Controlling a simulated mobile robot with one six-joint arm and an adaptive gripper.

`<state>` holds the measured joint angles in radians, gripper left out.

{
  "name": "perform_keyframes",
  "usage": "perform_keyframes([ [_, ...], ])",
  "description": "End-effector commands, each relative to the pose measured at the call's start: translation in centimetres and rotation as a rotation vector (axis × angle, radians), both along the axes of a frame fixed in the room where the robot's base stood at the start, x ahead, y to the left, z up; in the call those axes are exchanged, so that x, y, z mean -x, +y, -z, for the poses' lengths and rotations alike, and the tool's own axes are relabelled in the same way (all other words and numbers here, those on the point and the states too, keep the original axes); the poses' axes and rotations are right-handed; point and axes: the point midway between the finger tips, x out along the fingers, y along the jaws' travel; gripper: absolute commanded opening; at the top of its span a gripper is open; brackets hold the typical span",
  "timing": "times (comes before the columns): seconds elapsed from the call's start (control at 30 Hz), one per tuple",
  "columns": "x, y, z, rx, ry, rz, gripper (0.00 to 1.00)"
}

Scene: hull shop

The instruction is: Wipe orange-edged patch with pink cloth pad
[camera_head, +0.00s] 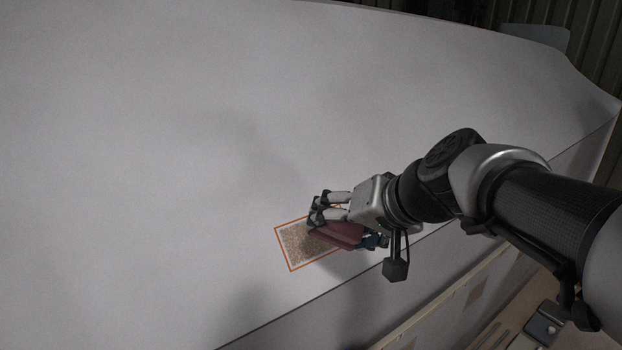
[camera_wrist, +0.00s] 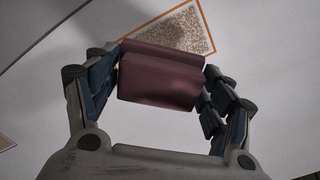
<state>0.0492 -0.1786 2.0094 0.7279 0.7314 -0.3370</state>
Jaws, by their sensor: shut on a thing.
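The orange-edged patch (camera_head: 297,245) is a speckled brown rectangle with an orange border on the pale hull surface (camera_head: 150,150). My gripper (camera_head: 325,212) is over the patch's right part and hides some of it. It is shut on the pink cloth pad (camera_head: 337,234), a dull pinkish-red block. In the wrist view the pad (camera_wrist: 158,78) sits between the two fingers, and part of the patch (camera_wrist: 180,30) shows beyond it. I cannot tell whether the pad touches the surface.
The hull surface ends at a lower edge (camera_head: 300,303). Below it, a wooden ledge (camera_head: 440,305) and a dark small device (camera_head: 543,323) show at the lower right. Another brownish patch (camera_wrist: 5,142) shows at the wrist view's left edge. The hull left of the patch is clear.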

Motion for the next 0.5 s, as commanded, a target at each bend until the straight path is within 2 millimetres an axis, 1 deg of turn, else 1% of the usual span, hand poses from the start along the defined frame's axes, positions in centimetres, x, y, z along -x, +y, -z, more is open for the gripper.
perform_keyframes([
  [0.17,-0.3,0.2,0.3,-0.01,-0.016,0.001,0.56],
  [0.5,-2.4,1.6,2.7,-0.009,-0.014,-0.001,0.56],
])
